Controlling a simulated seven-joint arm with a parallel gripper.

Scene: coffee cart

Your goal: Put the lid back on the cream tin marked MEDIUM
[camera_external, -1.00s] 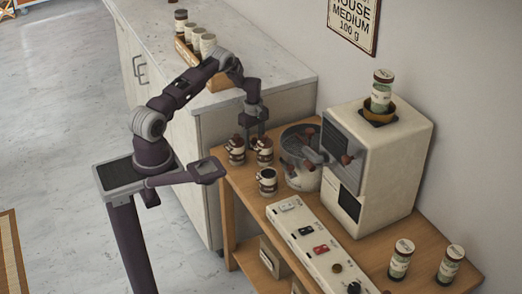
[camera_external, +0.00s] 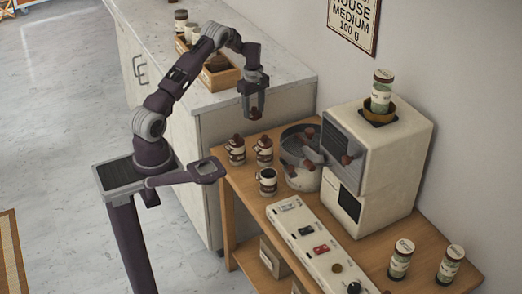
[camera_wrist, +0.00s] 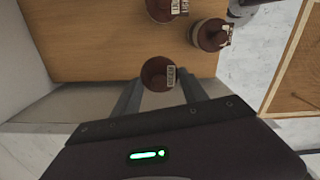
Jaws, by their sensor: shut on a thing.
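My gripper (camera_external: 255,112) is shut on a dark brown lid (camera_external: 256,116), held in the air above the back left corner of the wooden cart. In the wrist view the lid (camera_wrist: 158,72) sits between the fingertips, with a small pale tag whose writing I cannot read. An open cream tin (camera_external: 267,183) with a dark inside stands upright on the cart, nearer the camera than the lid. Two other cream tins, the left one (camera_external: 236,151) and the right one (camera_external: 264,152), stand behind it and wear brown knobbed lids. The tins' markings are too small to read.
A grey round pan (camera_external: 297,172) and a cream machine (camera_external: 385,150) stand right of the tins. A white switch panel (camera_external: 318,250) lies in front. A wooden box (camera_external: 220,76) with jars stands on the counter (camera_external: 260,62) behind.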

